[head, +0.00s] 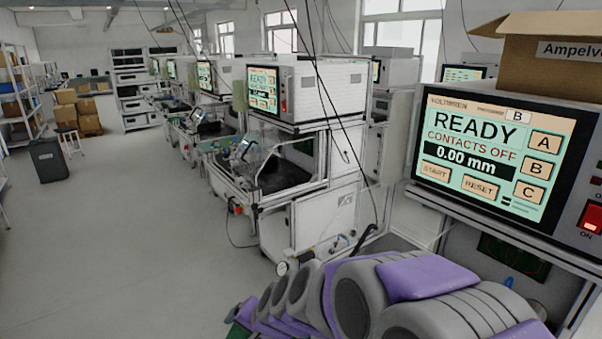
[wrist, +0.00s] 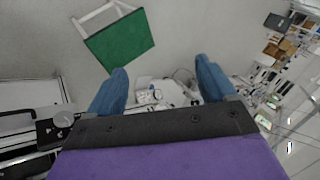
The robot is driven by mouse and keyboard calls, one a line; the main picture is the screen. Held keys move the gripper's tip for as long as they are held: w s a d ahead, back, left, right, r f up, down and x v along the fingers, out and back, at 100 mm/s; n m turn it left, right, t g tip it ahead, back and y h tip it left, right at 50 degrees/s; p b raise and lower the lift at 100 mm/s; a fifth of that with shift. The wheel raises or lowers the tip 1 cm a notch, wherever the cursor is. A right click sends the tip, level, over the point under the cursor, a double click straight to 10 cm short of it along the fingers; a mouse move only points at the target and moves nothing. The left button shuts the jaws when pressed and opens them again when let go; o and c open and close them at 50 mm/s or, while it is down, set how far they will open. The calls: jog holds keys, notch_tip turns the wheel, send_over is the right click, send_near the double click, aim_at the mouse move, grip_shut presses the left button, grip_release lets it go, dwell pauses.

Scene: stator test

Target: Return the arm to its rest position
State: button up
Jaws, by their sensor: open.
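My arm, grey and purple, lies folded low at the bottom right of the head view, in front of the test station. My gripper (wrist: 160,72) shows in the wrist view with its two blue fingers spread wide apart. Nothing is between the fingers. In the head view the gripper's fingers cannot be made out.
The nearest test station has a screen (head: 492,148) reading READY, CONTACTS OFF, 0.00 mm. A cardboard box (head: 520,55) sits on top. More stations line the aisle. A dark bin (head: 48,160) stands at left on open floor. A green panel (wrist: 120,42) shows in the wrist view.

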jog(key=s+d+r+n+g+h, duration=0.1)
jog(key=s+d+n+g+h, duration=0.1)
jog(key=s+d, duration=1)
jog(key=s+d+r+n+g+h, duration=0.2)
jog(key=s+d+g+h, duration=0.1)
jog(key=s+d, duration=1)
jog(key=s+g, duration=0.1)
jog(key=s, duration=0.4)
jog(key=shift+s+d+g+h, duration=0.25)
jog(key=shift+g+h, duration=0.05)
